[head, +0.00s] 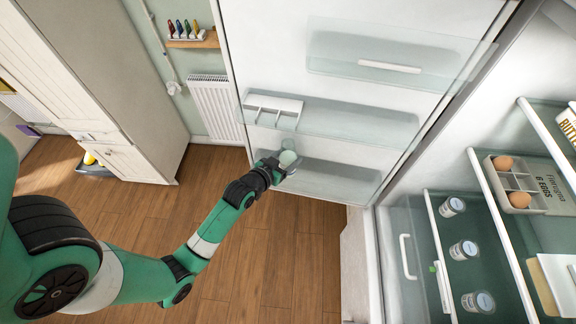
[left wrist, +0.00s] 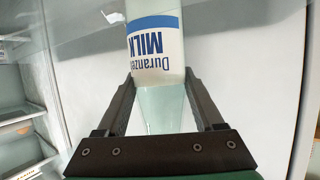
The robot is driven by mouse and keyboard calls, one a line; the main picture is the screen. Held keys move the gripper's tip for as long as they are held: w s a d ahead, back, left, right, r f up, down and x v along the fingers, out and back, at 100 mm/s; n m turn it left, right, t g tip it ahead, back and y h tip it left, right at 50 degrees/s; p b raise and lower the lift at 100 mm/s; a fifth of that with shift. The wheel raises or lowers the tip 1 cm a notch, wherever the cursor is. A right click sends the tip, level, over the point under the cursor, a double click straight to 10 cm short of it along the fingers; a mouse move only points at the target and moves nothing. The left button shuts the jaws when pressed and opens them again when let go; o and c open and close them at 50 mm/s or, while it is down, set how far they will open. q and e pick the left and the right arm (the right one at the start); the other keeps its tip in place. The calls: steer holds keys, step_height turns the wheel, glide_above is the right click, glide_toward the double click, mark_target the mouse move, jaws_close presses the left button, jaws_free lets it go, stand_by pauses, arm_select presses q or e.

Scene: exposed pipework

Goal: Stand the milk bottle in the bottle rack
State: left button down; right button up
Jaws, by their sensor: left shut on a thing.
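My left gripper (head: 270,170) is shut on the milk bottle (head: 288,160) beside the open fridge door. In the left wrist view, the bottle (left wrist: 156,45) lies between the two fingers (left wrist: 158,88), its blue and white "MILK" label upside down in the picture. In the head view the bottle is seen mostly end on, overlapping the clear lowest door shelf (head: 335,181), which may be the bottle rack. I cannot tell whether the bottle touches the shelf. My right gripper is not in view.
A middle door shelf (head: 350,122) carries a white divided holder (head: 272,103). An upper door shelf (head: 385,60) is above. Inside the fridge at right are several small jars (head: 463,250), an egg tray (head: 520,199) and a butter pack (head: 566,124). The lowest door shelf's right part looks empty.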

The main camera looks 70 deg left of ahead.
mark_target(287, 165)
arm_select(q)
step_height(287, 165, down, 4)
steer(key=shift+r+b, duration=0.1)
steer(key=shift+b, duration=0.65)
steer(key=shift+w+a+f, duration=0.1)
steer(key=shift+f, duration=0.25)
steer(key=shift+w+a, duration=0.1)
steer(key=shift+f, duration=0.15)
steer(key=shift+c, duration=1.4)
jaws_free()
steer(key=shift+s+r, duration=0.2)
steer(key=shift+s, duration=0.05)
steer(key=p+v, duration=0.2)
steer(key=v, duration=0.9)
steer(key=shift+s+d, duration=0.2)
steer(key=shift+d, duration=0.1)
